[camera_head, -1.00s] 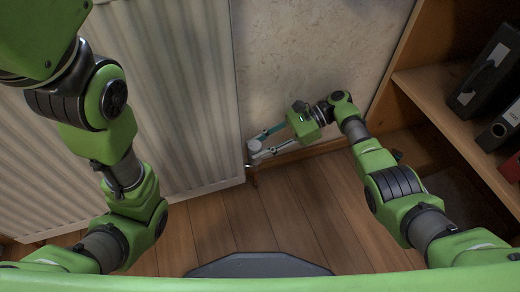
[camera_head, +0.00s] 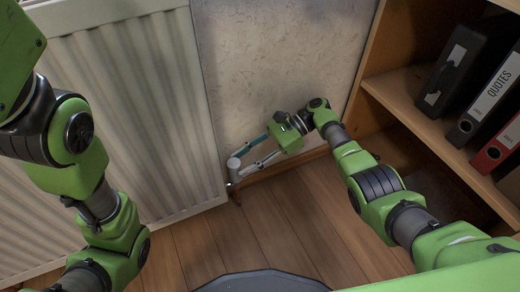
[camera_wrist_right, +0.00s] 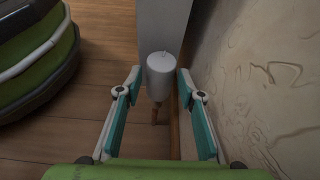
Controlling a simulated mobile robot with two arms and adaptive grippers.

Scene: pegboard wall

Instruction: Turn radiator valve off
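The white radiator valve (camera_head: 233,164) sits at the lower right corner of the radiator (camera_head: 140,110), low by the wall. It also shows as a white cylinder in the right wrist view (camera_wrist_right: 165,76), with a copper-coloured pipe below it. My right gripper (camera_head: 245,158) reaches in from the right. In the right wrist view my right gripper (camera_wrist_right: 159,82) is open, with one finger on each side of the valve head. Small gaps show between the fingertips and the valve. My left arm comes in at the left, but its gripper is outside the view.
A wooden shelf unit (camera_head: 395,88) with black binders (camera_head: 455,65) and a red binder (camera_head: 495,152) stands at the right. The patterned wall (camera_head: 285,60) lies close beside my right gripper. The wooden floor (camera_head: 270,220) is clear below.

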